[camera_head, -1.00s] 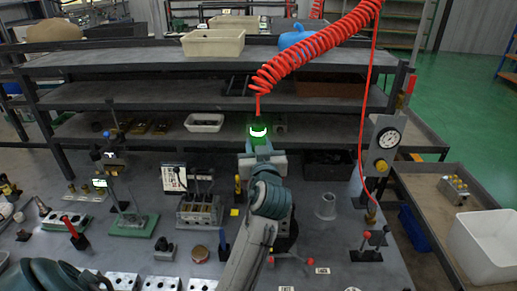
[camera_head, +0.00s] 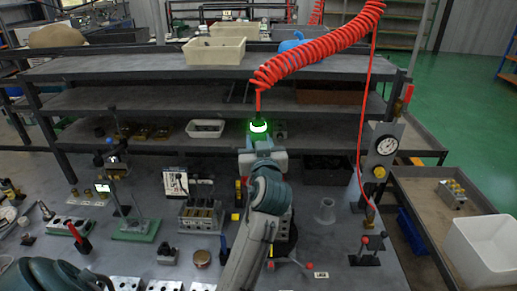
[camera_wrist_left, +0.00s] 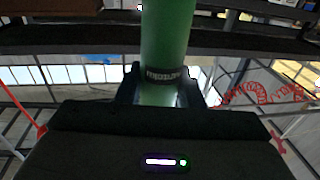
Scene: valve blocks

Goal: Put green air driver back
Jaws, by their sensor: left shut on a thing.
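The green air driver (camera_head: 259,128) hangs from the red coiled hose (camera_head: 310,48) and shows a bright glow at its top in the head view. My left gripper (camera_head: 262,146) is shut on it and holds it upright above the bench, in front of the shelves. In the left wrist view the driver's green cylindrical body (camera_wrist_left: 166,40) stands between the two dark fingers of my left gripper (camera_wrist_left: 168,88), with a dark lettered band near them. The driver's lower end is hidden in the head view. My right gripper is not in view.
A gauge post (camera_head: 385,146) and a thin red hose stand right of the driver. Shelves (camera_head: 150,98) with bins run behind. Valve blocks (camera_head: 202,217), stands and tools crowd the bench. A white bin (camera_head: 484,247) sits on the right side table.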

